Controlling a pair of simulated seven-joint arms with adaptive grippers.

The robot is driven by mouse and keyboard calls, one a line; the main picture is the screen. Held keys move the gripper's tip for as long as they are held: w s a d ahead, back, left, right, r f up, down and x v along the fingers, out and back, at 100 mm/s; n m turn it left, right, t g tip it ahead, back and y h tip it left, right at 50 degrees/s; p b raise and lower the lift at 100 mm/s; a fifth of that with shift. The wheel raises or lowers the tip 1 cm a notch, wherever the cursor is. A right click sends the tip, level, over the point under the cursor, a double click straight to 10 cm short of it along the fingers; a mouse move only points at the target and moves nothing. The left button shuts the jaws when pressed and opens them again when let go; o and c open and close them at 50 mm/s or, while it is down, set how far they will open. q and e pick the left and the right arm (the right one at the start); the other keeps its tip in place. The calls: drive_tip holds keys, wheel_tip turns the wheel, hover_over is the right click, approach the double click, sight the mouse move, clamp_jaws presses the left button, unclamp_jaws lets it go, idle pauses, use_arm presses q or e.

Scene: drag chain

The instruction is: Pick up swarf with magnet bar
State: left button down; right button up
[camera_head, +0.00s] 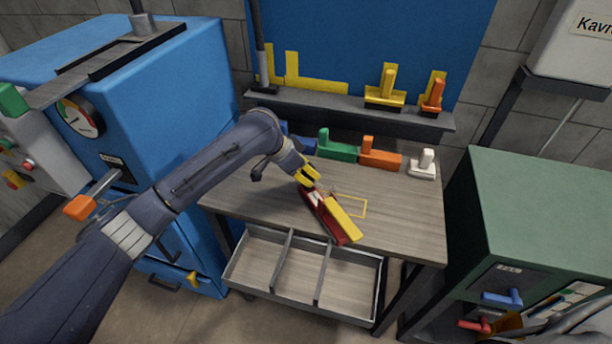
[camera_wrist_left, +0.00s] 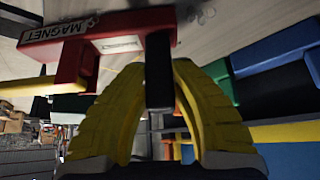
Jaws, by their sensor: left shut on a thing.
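The magnet bar (camera_head: 325,217) is red with a long yellow piece along one side. It is over the wooden bench top, slanting toward the front edge; I cannot tell whether it touches the bench. In the left wrist view its red body (camera_wrist_left: 57,48) carries a "MAGNET" label. My left gripper (camera_head: 308,176) is at the bar's far end. In the wrist view its yellow fingers (camera_wrist_left: 159,80) are shut on the bar's dark grip.
The bench top (camera_head: 260,195) has a yellow outlined rectangle (camera_head: 352,206) right of the bar. Blue, green (camera_head: 337,147), orange (camera_head: 381,155) and white (camera_head: 423,165) blocks line the back. An open divided drawer (camera_head: 278,243) is below. A green cabinet (camera_head: 545,205) stands right, a blue machine (camera_head: 175,95) left.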

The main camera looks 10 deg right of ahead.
use_arm(q)
drive_tip(key=shift+w, duration=0.25)
drive_tip(key=shift+w+a, duration=1.15)
drive_tip(key=shift+a, duration=1)
drive_tip(key=shift+w+a, duration=1.1)
drive_tip(key=shift+a, duration=1.05)
drive_tip(key=shift+w+a, duration=1.15)
drive_tip(key=shift+a, duration=1)
drive_tip(key=shift+w+a, duration=0.15)
drive_tip(key=shift+w, duration=0.1)
drive_tip(key=shift+w+d, duration=0.2)
drive_tip(key=shift+w, duration=0.1)
drive_tip(key=shift+w+d, duration=0.25)
drive_tip(key=shift+d, duration=0.5)
drive_tip(key=shift+s+d, duration=1.15)
drive_tip(key=shift+d, duration=0.9)
drive_tip(key=shift+s+d, duration=1.1)
drive_tip(key=shift+d, duration=1)
drive_tip(key=shift+s+d, duration=1.15)
drive_tip(key=shift+d, duration=0.9)
drive_tip(key=shift+d+r, duration=0.1)
drive_tip(key=shift+r, duration=0.1)
wheel_tip(320, 180, up, 8)
drive_tip(key=shift+r, duration=0.15)
